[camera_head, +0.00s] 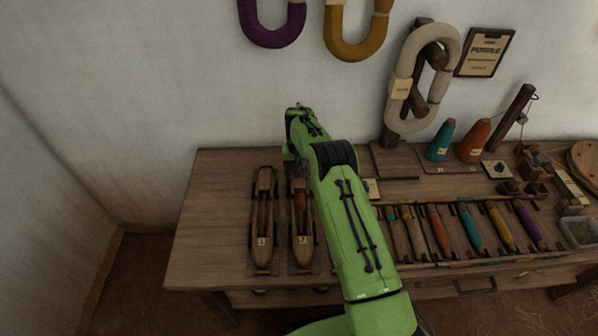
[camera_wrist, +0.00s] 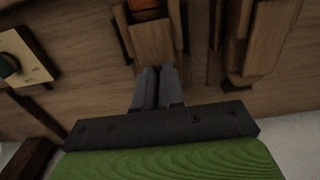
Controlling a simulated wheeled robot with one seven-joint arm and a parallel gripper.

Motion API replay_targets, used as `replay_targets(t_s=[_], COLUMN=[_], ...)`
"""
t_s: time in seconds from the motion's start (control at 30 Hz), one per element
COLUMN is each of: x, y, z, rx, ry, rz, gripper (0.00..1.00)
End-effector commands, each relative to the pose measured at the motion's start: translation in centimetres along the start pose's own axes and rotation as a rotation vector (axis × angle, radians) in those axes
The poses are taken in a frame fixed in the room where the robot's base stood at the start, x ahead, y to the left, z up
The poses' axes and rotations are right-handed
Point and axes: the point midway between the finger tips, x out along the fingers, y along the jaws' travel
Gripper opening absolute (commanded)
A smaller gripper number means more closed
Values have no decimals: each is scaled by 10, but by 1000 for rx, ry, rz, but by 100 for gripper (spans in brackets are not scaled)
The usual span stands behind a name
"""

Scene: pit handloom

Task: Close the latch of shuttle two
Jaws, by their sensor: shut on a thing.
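Shuttle two (camera_head: 302,247) is the right one of two wooden shuttles on the left of the bench, with its tag at the near end. In the wrist view its wooden end block (camera_wrist: 152,42) lies just ahead of the fingertips, with an orange bobbin (camera_wrist: 146,5) beyond it. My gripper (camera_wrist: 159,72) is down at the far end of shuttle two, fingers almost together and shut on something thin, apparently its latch. The fingers hide the latch, so its angle cannot be told. In the head view my arm covers the gripper.
The other shuttle (camera_head: 262,225) lies close on the left, and shows on the right in the wrist view (camera_wrist: 262,40). A rack of coloured bobbins (camera_head: 472,228) is to the right. The wall is close behind. The bench's left end is clear.

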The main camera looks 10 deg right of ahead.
Motion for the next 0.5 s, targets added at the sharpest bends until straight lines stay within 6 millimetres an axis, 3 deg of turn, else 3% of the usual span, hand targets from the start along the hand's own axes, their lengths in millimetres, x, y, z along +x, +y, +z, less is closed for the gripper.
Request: replay_targets(t_s=[0.33, 0.4, 0.5], x=[0, 0, 0], y=[0, 0, 0], z=[0, 0, 0], rx=[2, 2, 2], ry=[0, 0, 0], rz=[0, 0, 0], gripper=[0, 16, 20])
